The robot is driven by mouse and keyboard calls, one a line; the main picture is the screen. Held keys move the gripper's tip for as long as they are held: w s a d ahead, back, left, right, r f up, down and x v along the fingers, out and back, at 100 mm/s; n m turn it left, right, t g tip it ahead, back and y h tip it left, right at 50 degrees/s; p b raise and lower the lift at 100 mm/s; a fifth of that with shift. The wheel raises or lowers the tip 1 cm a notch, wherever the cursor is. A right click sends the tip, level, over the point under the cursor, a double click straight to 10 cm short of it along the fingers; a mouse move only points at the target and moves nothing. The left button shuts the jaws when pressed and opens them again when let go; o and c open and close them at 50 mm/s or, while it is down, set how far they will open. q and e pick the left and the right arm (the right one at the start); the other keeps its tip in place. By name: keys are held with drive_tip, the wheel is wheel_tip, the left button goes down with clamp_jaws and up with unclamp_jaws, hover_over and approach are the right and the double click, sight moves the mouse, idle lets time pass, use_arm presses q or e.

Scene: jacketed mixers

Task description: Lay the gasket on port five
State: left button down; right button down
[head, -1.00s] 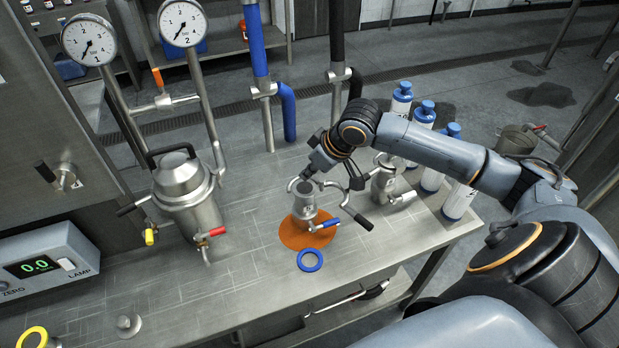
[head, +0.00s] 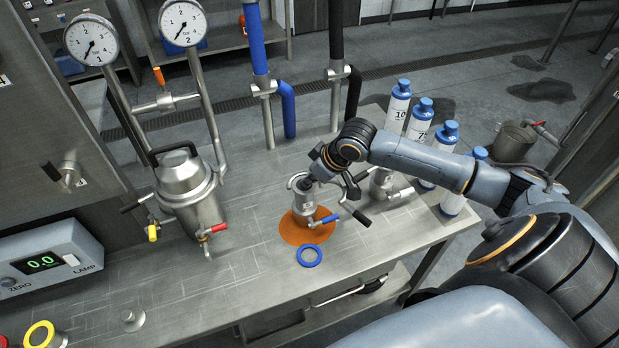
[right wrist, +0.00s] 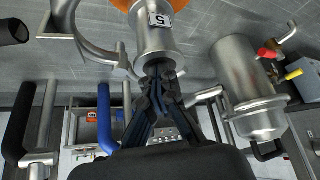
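Port five is a small steel vessel (head: 305,202) standing upright on an orange mat (head: 289,230). Its label 5 shows in the right wrist view (right wrist: 160,19). My right gripper (head: 306,185) is at the port's top; in the right wrist view its dark fingers (right wrist: 158,78) come together at the rim. They look shut; I cannot tell whether anything is between them. A blue ring gasket (head: 309,246) lies flat on the table in front of the port. My left gripper is not in view.
A larger jacketed mixer (head: 190,192) with gauges stands left of the port. A small steel vessel (head: 384,188) stands behind my right arm, and blue-capped bottles (head: 420,118) stand at the right.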

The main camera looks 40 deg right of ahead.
drive_tip(key=c, duration=1.1)
unclamp_jaws()
drive_tip(key=shift+s+a+f, duration=0.1)
drive_tip(key=shift+s+f, duration=0.15)
drive_tip(key=shift+f, duration=0.15)
drive_tip(key=o, duration=0.8)
drive_tip(key=shift+w, duration=0.2)
drive_tip(key=shift+c, duration=0.2)
drive_tip(key=shift+r, duration=0.15)
drive_tip(key=shift+r, duration=0.2)
drive_tip(key=b+v, duration=0.2)
drive_tip(key=v, duration=1)
drive_tip(key=shift+r, duration=0.45)
drive_tip(key=shift+f, duration=0.1)
